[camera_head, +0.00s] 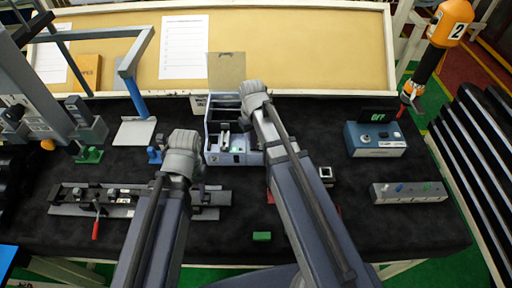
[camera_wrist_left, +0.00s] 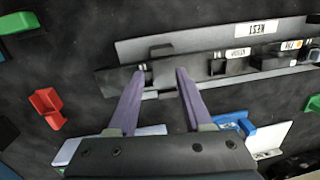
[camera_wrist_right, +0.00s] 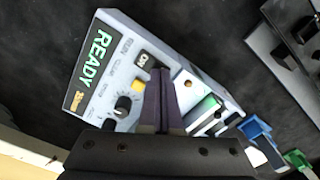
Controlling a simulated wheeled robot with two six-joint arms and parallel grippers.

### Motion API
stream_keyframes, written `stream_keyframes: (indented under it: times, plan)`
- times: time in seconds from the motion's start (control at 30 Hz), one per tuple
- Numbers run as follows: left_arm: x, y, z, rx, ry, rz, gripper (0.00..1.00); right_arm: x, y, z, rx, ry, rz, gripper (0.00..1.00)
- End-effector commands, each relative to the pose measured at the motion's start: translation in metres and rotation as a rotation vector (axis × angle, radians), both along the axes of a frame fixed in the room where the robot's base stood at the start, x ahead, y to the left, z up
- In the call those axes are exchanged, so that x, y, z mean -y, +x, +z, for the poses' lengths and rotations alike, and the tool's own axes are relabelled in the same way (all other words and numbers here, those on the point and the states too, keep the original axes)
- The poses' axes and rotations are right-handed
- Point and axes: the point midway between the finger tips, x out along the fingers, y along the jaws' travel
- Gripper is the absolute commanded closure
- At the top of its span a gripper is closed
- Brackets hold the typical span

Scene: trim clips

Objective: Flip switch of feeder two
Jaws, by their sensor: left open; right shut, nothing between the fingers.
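A blue-grey feeder box (camera_head: 226,158) stands at the middle of the table. In the head view my right gripper (camera_head: 253,95) hides part of the box. My left gripper (camera_wrist_left: 160,72) is open and empty above a grey rail fixture (camera_wrist_left: 205,72).
A blue box (camera_head: 376,140) with a green OFF display stands at the right, behind a grey strip (camera_head: 408,193) with small coloured parts. An orange post (camera_head: 450,28) marked 2 rises beyond it. A green block (camera_head: 262,236) lies near the front edge.

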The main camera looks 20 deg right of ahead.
Motion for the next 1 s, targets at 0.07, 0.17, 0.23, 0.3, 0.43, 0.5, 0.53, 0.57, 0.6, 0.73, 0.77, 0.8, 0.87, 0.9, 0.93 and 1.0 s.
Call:
stream_keyframes:
  times: [0.07, 0.17, 0.23, 0.3, 0.43, 0.5, 0.53, 0.57, 0.6, 0.73, 0.77, 0.8, 0.87, 0.9, 0.93, 1.0]
  plan:
    - [0.0, 0.0, -0.002, 0.0, 0.0, 0.0, 0.5, 0.0, 0.0, -0.002, 0.0, 0.0, 0.0, 1.0]
    - [0.0, 0.0, -0.003, 0.0, 0.0, 0.0, 0.5, 0.0, 0.0, -0.003, 0.0, 0.0, 0.0, 1.0]
    - [0.0, 0.0, -0.004, 0.0, 0.0, 0.0, 0.5, 0.0, 0.0, -0.004, 0.0, 0.0, 0.0, 1.0]
    - [0.0, 0.0, -0.004, 0.0, 0.0, 0.001, 0.5, 0.0, 0.0, -0.004, 0.0, 0.0, 0.0, 1.0]
    - [0.0, 0.0, -0.001, 0.0, 0.0, 0.001, 0.5, 0.0, 0.0, -0.001, 0.0, 0.0, 0.0, 1.0]
    - [0.0, 0.0, 0.003, 0.0, 0.0, 0.001, 0.5, 0.0, 0.0, 0.003, 0.0, 0.0, 0.0, 1.0]
    - [0.0, 0.0, 0.005, 0.0, 0.0, 0.0, 0.5, 0.0, 0.0, 0.005, 0.0, 0.0, 0.0, 1.0]
    - [0.0, 0.0, 0.007, 0.0, 0.0, 0.0, 0.5, 0.0, 0.0, 0.007, 0.0, 0.0, 0.0, 1.0]
    - [0.0, 0.0, 0.01, 0.0, 0.0, 0.0, 0.5, 0.0, 0.0, 0.01, 0.0, 0.0, 0.0, 1.0]
    - [0.0, 0.0, 0.021, 0.0, 0.0, 0.0, 0.5, 0.0, 0.0, 0.021, 0.0, 0.0, 0.0, 1.0]
    - [0.0, 0.0, 0.023, 0.0, 0.0, 0.0, 0.5, 0.0, 0.0, 0.023, 0.0, 0.0, 0.0, 1.0]
    - [0.0, 0.0, 0.026, 0.0, 0.0, 0.0, 0.5, 0.0, 0.0, 0.026, 0.0, 0.0, 0.0, 1.0]
    - [0.0, 0.0, 0.031, 0.0, 0.0, 0.0, 0.5, 0.0, 0.0, 0.031, 0.0, 0.0, 0.0, 1.0]
    - [0.0, 0.0, 0.034, 0.0, 0.0, 0.0, 0.5, 0.0, 0.0, 0.034, 0.0, 0.0, 0.0, 1.0]
    - [0.0, 0.0, 0.036, 0.0, 0.0, 0.0, 0.5, 0.0, 0.0, 0.036, 0.0, 0.0, 0.0, 1.0]
    - [0.0, 0.0, 0.041, 0.0, 0.0, 0.0, 0.5, 0.0, 0.0, 0.041, 0.0, 0.0, 0.0, 1.0]
